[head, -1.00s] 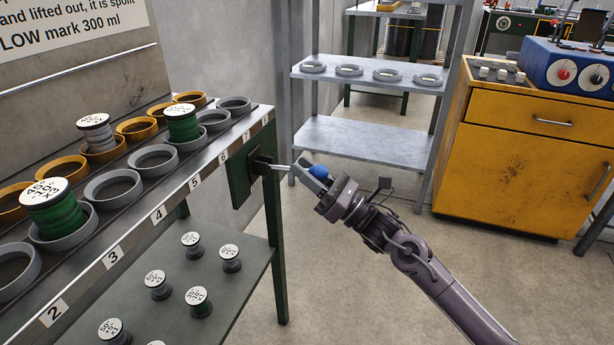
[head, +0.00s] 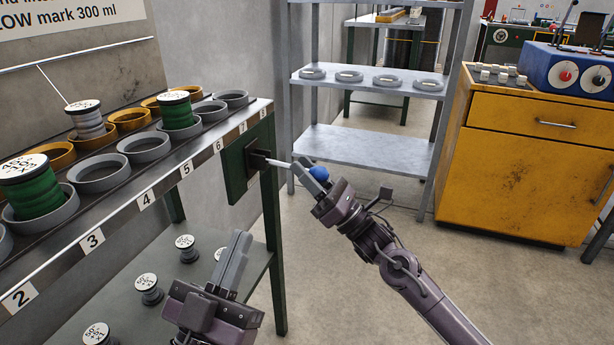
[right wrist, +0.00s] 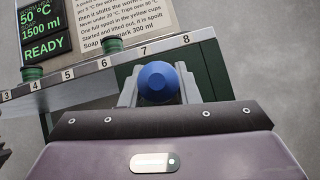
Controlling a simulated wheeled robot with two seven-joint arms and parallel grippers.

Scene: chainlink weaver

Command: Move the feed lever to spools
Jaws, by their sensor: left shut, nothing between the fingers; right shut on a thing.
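The feed lever is a pale rod (head: 279,163) with a blue knob (head: 319,174). It sticks out from a dark green plate (head: 240,170) on the end of the spool bench, below numbers 7 and 8. My right gripper (head: 310,177) is shut on the lever at its knob; the knob also fills the middle of the right wrist view (right wrist: 158,83), between the fingers. My left gripper (head: 238,245) is shut and empty, in front of the lower shelf and apart from the lever. The lever's pivot is partly hidden.
The bench top holds grey cups (head: 143,147) and yellow cups (head: 130,119), some with green or grey spools (head: 176,110). More spools stand on the lower shelf (head: 165,265). A grey rack (head: 360,148) and yellow cabinet (head: 530,165) stand behind. The floor at right is clear.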

